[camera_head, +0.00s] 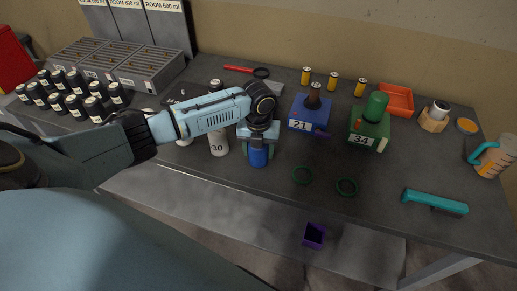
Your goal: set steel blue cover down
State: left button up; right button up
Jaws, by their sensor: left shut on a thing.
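My left gripper (258,146) is shut on a blue rounded thing, which I take to be the steel blue cover (258,157). The gripper points down over the front middle of the grey table. The fingers hide the upper part of the cover, and I cannot tell whether its lower end touches the table. A white bottle marked 30 (218,143) stands just left of the gripper. My right gripper is not in view.
Right of the gripper stand a blue block marked 21 (299,125) and a green block marked 34 (382,140). Two green rings (302,183) (346,195) lie in front. A teal bar (430,199) lies at right. Several black jars (62,82) stand far left.

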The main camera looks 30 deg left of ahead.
pick_arm(q)
jog(key=shift+f, duration=0.15)
jog(key=o, duration=1.2)
notch_tip(320, 180, up, 12)
jog(key=shift+r, duration=0.25)
